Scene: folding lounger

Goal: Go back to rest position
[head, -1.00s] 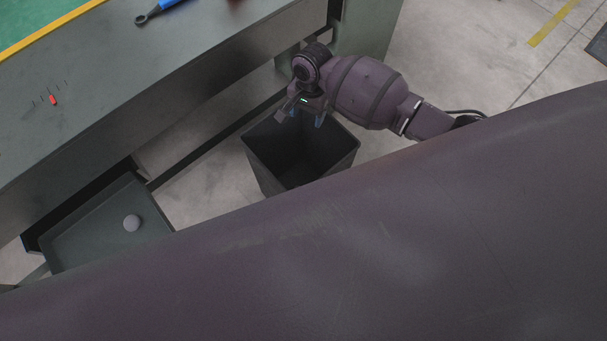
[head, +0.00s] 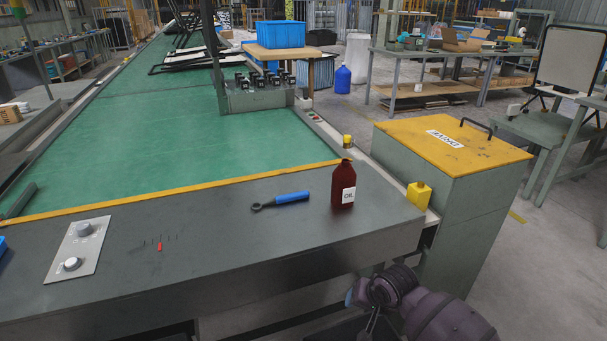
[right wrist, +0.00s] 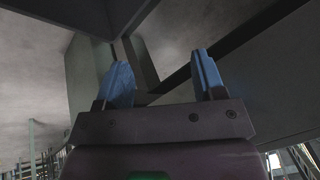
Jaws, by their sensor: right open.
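My right arm comes up at the bottom right of the head view, in front of the workbench. Its gripper (head: 358,302) is beside the bench's front face, below the top, and only partly shows. In the right wrist view the two blue fingers of this gripper (right wrist: 163,82) are apart with nothing between them. Dark and grey panels lie beyond the fingers. My left gripper is in neither current view.
The grey workbench (head: 240,236) carries a brown oil bottle (head: 343,186), a blue-handled wrench (head: 282,200) and a knob panel (head: 78,248). A yellow-topped cabinet (head: 455,145) is at right.

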